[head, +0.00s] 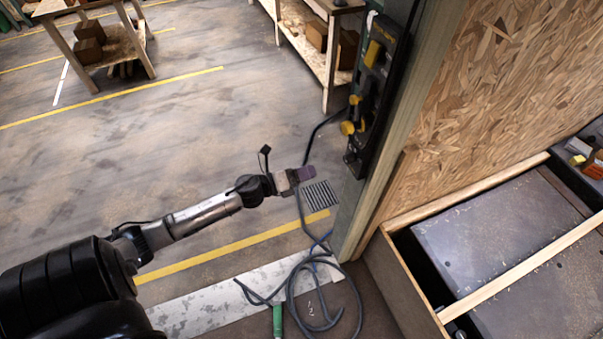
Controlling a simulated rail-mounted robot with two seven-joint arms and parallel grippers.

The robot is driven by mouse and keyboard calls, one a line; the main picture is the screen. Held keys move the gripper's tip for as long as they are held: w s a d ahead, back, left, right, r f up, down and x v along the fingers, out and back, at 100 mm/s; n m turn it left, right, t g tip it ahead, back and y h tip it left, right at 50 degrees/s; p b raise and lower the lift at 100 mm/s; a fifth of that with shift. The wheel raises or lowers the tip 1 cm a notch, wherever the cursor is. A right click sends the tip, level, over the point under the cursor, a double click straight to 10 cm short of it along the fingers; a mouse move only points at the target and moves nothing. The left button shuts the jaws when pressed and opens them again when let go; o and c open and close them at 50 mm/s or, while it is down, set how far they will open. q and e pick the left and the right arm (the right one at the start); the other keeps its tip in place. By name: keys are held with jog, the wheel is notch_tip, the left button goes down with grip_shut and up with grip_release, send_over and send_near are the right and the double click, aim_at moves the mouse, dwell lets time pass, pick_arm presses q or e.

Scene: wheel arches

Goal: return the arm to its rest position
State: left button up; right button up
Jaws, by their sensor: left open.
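My left arm comes in from the lower left and reaches out over the floor toward the wooden post. My left gripper (298,176) is at its end, in the middle of the view. It is open, and I see nothing held in it. It is apart from the post and from the black tool panel on it. The fingertips are small and hard to make out. My right gripper is not in view.
The wooden post (376,200) carries a black panel with yellow parts (372,95). A dark cable (292,290) lies coiled on the floor. A chipboard wall (500,95) stands at the right. Wooden benches with boxes (88,40) stand at the back.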

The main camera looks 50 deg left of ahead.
pick_arm(q)
jog(key=shift+s+a, duration=0.1)
jog(key=shift+s, duration=0.35)
dwell(0.5)
